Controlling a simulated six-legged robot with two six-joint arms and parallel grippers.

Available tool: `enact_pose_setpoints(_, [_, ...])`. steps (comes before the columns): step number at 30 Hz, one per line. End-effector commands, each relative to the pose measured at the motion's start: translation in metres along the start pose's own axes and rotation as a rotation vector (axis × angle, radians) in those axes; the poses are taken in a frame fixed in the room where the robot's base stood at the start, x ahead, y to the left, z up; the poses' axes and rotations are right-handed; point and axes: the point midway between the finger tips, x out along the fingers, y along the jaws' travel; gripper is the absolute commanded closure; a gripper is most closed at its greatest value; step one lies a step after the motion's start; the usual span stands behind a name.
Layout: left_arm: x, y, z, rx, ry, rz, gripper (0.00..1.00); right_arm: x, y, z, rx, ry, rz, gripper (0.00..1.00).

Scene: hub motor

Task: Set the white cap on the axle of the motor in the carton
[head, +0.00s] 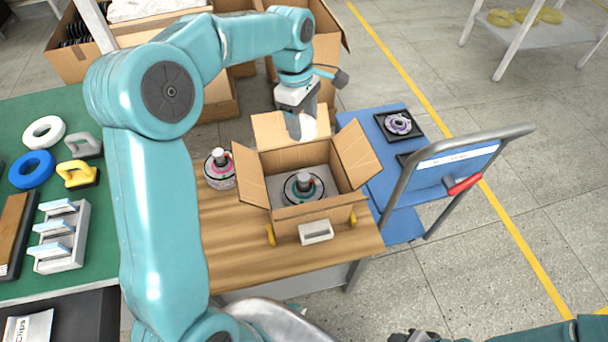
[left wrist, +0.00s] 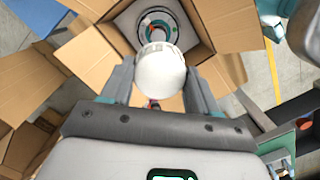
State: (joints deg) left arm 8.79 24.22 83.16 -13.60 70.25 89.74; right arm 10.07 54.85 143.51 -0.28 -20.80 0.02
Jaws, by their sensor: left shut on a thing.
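The white cap (head: 302,127) is held in my left gripper (head: 304,124) above the back edge of the open carton (head: 290,213). In the left wrist view the cap (left wrist: 159,69) sits between the two fingers of the left gripper (left wrist: 159,84), which is shut on it. The motor (head: 303,189) lies in the carton with its grey axle pointing up, apart from the cap. In the left wrist view the motor (left wrist: 157,27) is partly hidden behind the cap. My right gripper (head: 414,336) shows only as a dark part at the bottom edge, cut off.
The carton stands on a wooden cart top (head: 228,252) with its flaps spread outward. A blue cart (head: 402,225) with a metal handle (head: 420,165) is at the right. A green table (head: 100,108) with rings and tools is at the left.

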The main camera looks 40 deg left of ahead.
Motion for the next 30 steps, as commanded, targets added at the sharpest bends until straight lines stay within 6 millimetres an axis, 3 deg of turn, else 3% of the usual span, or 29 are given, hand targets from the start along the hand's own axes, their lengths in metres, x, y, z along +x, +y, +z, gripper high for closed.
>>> enact_pose_setpoints(3, [0.038, -0.001, -0.004, 0.001, 0.000, -0.009, 0.68, 0.007, 0.002, 0.000, 0.000, 0.000, 0.000, 0.57])
enact_pose_setpoints(12, [0.119, 0.000, -0.013, 0.005, 0.000, -0.006, 0.68, 0.013, 0.005, 0.000, 0.000, 0.000, 0.000, 0.57])
enact_pose_setpoints(20, [0.145, 0.000, -0.016, 0.007, 0.001, -0.003, 0.68, 0.015, 0.005, 0.000, 0.000, 0.000, 0.000, 0.57])
enact_pose_setpoints(27, [0.180, -0.001, -0.020, 0.006, 0.001, -0.005, 0.68, 0.017, 0.006, 0.000, 0.000, 0.000, 0.000, 0.57])
enact_pose_setpoints(30, [0.184, 0.000, -0.021, 0.007, 0.001, -0.002, 0.68, 0.017, 0.006, 0.000, 0.000, 0.000, 0.000, 0.57])
